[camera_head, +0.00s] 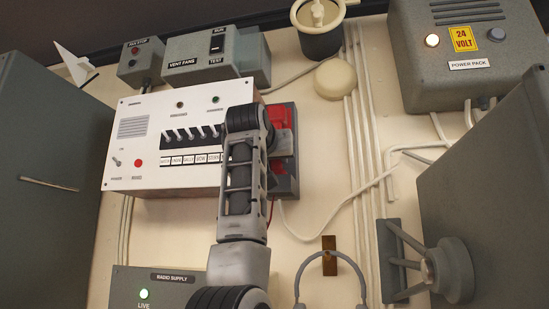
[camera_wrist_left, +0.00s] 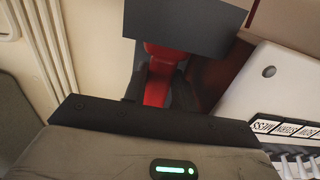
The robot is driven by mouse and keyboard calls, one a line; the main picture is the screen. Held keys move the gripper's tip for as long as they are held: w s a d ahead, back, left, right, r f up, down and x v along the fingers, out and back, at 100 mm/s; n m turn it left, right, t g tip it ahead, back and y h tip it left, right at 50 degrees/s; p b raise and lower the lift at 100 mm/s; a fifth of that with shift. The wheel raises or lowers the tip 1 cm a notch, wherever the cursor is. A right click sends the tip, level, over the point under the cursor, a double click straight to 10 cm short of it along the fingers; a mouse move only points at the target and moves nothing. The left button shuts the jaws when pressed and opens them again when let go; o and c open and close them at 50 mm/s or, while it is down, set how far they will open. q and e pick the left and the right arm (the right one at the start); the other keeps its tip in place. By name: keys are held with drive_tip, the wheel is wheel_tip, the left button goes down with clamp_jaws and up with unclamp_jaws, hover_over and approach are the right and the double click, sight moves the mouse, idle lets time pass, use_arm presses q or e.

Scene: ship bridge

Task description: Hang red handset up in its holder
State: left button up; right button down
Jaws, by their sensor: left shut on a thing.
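The red handset (camera_head: 281,117) is at the right side of the white radio panel, close against a dark grey holder (camera_head: 291,185). My left gripper (camera_head: 284,142) is at the handset, shut on it, with the arm reaching up from below and covering part of the panel. In the left wrist view the red handset (camera_wrist_left: 157,82) stands in front of the gripper, between dark parts. I cannot tell from these views whether the handset is fully seated in the holder. My right gripper is not in view.
The white panel (camera_head: 150,170) with a row of switches is directly left of the holder. A power pack box (camera_head: 465,45), pipes (camera_head: 362,150) and a round bracketed fixture (camera_head: 445,268) are to the right. A radio supply box (camera_head: 175,290) is below.

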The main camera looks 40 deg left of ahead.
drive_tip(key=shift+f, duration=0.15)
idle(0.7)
use_arm(q)
drive_tip(key=o, duration=1)
drive_tip(key=shift+f, duration=0.1)
drive_tip(key=shift+s+d, duration=0.15)
drive_tip(key=shift+s, duration=0.1)
drive_tip(key=b+v, duration=0.5)
drive_tip(key=v, duration=1)
drive_tip(key=shift+s+b, duration=0.2)
drive_tip(key=shift+b, duration=0.15)
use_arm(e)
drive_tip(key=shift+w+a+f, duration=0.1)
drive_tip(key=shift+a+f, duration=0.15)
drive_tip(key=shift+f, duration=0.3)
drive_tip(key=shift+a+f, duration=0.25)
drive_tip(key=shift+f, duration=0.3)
use_arm(q)
drive_tip(key=shift+d, duration=0.1)
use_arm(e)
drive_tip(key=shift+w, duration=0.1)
